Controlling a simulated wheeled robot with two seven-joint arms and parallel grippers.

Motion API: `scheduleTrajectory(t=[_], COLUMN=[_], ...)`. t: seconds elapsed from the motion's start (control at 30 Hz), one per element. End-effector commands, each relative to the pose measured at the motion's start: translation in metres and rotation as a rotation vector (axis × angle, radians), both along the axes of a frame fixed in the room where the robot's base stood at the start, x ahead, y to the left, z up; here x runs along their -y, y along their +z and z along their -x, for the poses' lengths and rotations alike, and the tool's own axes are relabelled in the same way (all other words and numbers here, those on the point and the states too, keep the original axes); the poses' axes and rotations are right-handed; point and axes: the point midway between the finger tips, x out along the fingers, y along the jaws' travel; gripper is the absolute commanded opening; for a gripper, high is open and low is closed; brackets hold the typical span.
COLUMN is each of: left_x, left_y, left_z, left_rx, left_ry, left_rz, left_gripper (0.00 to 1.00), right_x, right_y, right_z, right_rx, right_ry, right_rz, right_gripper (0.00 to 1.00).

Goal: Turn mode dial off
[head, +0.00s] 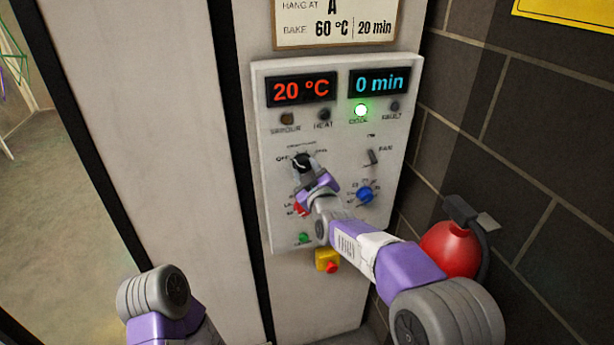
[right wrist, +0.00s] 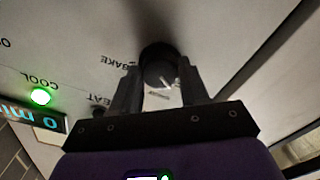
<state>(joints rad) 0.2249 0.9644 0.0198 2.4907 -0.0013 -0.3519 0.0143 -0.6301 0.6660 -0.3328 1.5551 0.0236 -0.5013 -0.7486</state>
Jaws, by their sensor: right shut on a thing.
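The black mode dial (head: 301,160) is on the upper left of the white control panel (head: 330,225), with OFF lettered at its left. My right gripper (head: 303,170) reaches it from below and is shut on it. In the right wrist view the dial (right wrist: 157,66) sits between the two fingers (right wrist: 160,82). A pale pointer mark shows on its face. The head view is too small to tell which label it points at. Of my left arm only a link shows at the lower left; its gripper is out of view.
Displays read 20 °C (head: 302,90) and 0 min (head: 379,82). The COOL lamp (head: 361,110) glows green. A fan switch (head: 372,157), blue knob (head: 365,195), red control (head: 299,209) and yellow-red button (head: 328,262) are nearby. A red extinguisher (head: 450,248) stands at right.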

Motion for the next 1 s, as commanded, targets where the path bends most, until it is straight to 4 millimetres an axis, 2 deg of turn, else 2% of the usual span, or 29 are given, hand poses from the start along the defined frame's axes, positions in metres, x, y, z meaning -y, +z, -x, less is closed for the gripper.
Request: scheduleTrajectory(t=[0.37, 0.9, 0.93, 1.0], left_x=[0.0000, 0.0000, 0.0000, 0.0000], left_y=[-0.0104, -0.0112, -0.0112, -0.0112], left_z=[-0.0001, 0.0000, 0.0000, 0.0000], left_rx=[0.000, 0.000, 0.000, 0.000], left_ry=[0.000, 0.000, 0.000, 0.000], left_rz=[0.000, 0.000, 0.000, 0.000], left_gripper=[0.43, 0.43, 0.43, 0.43], right_x=[0.0001, 0.0003, 0.0003, 0.0003], right_y=[0.0001, 0.0005, 0.0005, 0.0005], right_z=[0.0000, -0.0002, -0.0002, -0.0002], right_rx=[0.059, 0.069, 0.069, 0.069], right_ry=[0.001, 0.000, 0.000, 0.000], right_rz=[0.161, 0.189, 0.189, 0.189], right_gripper=[0.14, 0.14, 0.46, 0.57])
